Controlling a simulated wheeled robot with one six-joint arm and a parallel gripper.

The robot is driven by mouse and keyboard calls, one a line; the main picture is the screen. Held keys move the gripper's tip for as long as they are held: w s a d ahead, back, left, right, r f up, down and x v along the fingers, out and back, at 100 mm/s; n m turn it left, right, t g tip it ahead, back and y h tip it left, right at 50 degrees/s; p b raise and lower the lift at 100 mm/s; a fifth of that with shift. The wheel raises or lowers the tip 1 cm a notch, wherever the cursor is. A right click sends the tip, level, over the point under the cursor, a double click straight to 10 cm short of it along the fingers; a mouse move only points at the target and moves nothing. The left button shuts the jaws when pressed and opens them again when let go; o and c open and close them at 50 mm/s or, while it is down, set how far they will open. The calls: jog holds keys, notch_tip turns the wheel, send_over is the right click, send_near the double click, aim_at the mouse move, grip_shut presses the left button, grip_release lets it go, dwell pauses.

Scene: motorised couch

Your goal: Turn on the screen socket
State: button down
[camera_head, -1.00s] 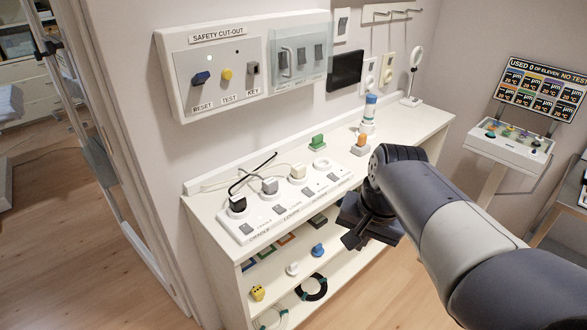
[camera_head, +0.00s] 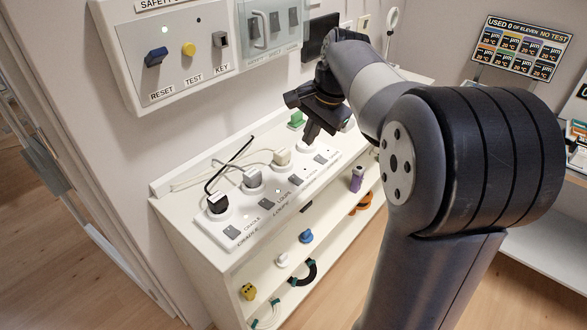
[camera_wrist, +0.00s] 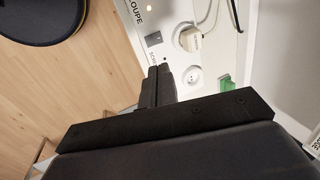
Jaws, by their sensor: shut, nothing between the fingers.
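The white socket strip (camera_head: 250,215) lies along the shelf top. It holds a black plug (camera_head: 217,203), a grey plug (camera_head: 252,178) and a cream plug (camera_head: 281,157). An empty socket (camera_wrist: 192,77) shows in the wrist view. Grey rocker switches run along the strip's front; one switch (camera_wrist: 153,39) lies across from the cream plug (camera_wrist: 190,38). A label beside it, starting with S, is too small to read surely. My gripper (camera_wrist: 158,71) is shut and empty, pointing down at the strip near that switch and the empty socket. Contact cannot be told. The fingers cover part of the strip.
The safety cut-out panel (camera_head: 175,50) hangs on the wall above the strip. A green block (camera_head: 297,119) stands behind the strip's far end. Lower shelves hold small coloured items.

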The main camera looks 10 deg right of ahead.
aim_at(293, 177)
jog(key=shift+f, duration=0.15)
jog(key=x, duration=1.4)
jog(key=shift+a+p, duration=0.1)
jog(key=shift+p, duration=0.6)
jog(key=shift+w, duration=0.1)
jog(key=shift+s+d, duration=0.5)
jog(key=shift+s, duration=0.2)
